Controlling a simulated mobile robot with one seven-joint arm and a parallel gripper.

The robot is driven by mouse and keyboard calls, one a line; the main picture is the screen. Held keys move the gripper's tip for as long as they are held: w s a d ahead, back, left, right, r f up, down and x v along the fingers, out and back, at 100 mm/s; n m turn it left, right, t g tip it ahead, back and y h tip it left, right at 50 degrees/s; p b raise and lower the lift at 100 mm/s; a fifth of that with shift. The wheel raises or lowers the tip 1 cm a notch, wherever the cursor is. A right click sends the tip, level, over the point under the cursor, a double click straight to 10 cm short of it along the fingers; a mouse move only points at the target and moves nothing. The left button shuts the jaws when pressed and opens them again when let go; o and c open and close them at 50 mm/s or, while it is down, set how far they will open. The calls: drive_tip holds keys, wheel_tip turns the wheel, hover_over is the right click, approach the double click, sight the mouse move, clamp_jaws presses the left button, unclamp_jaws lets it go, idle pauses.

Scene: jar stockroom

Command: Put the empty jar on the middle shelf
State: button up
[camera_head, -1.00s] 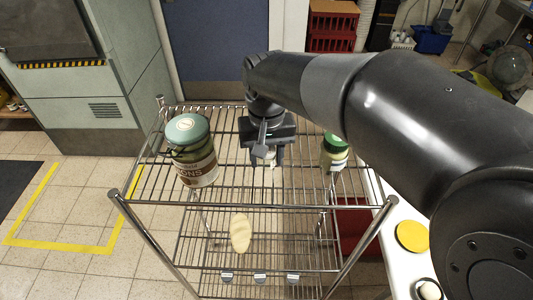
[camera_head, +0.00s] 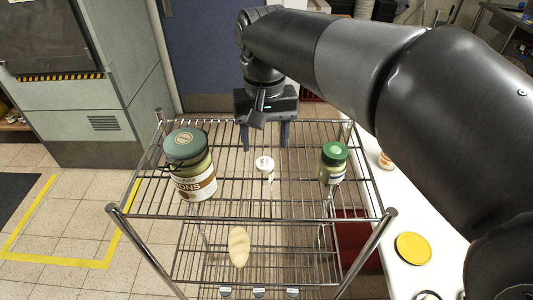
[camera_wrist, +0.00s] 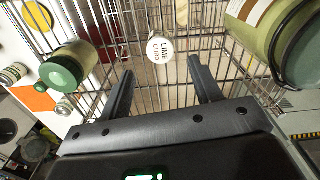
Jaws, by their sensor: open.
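A small white-lidded jar (camera_head: 264,168) stands upright on the top wire shelf (camera_head: 250,218). In the wrist view its lid (camera_wrist: 160,48) reads "LIME CURD". A large green-lidded jar (camera_head: 191,170) with a brown and white label stands at left, and a smaller green-lidded jar (camera_head: 333,162) at right. I cannot tell which jar is empty. My gripper (camera_head: 268,143) is open and empty behind the white-lidded jar, apart from it. In the wrist view the fingers (camera_wrist: 162,78) point toward that jar with nothing between them. The lower wire shelf (camera_head: 295,262) shows through the top one.
A pale bread-like object (camera_head: 239,246) lies on the lower shelf; tags (camera_head: 259,294) hang at its front. A white counter with a yellow disc (camera_head: 412,248) and an orange-banded jar (camera_head: 386,160) is at right. A grey-green cabinet (camera_head: 110,80) stands at left.

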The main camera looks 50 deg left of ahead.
drive_tip(key=shift+r, duration=1.4)
drive_tip(key=w+d+r+m+t+y, duration=0.1)
drive_tip(key=w+d+m, duration=0.35)
drive_tip(key=d, duration=0.85)
drive_tip(key=w+d+m+t, duration=0.1)
drive_tip(key=w+d, duration=0.6)
drive_tip(key=d, duration=0.6)
drive_tip(key=s+d+f+m+t, duration=0.1)
drive_tip(key=d+f+m, duration=0.1)
drive_tip(key=d, duration=1)
drive_tip(key=shift+s+d+f+t, duration=0.15)
drive_tip(key=shift+s+d+t, duration=0.05)
drive_tip(key=shift+s+t, duration=0.2)
drive_tip(key=shift+o, duration=0.4)
drive_tip(key=s+d+f+m+t, duration=0.1)
drive_tip(key=s+d+f, duration=0.1)
drive_tip(key=d, duration=0.3)
drive_tip(key=s+d+f+m+h, duration=0.1)
drive_tip(key=s+d+f+m, duration=0.1)
drive_tip(key=d, duration=0.3)
drive_tip(key=shift+s+d+f+t, duration=0.3)
drive_tip(key=shift+s+f+t, duration=0.1)
drive_tip(key=shift+s+f, duration=0.3)
drive_tip(key=shift+r, duration=0.15)
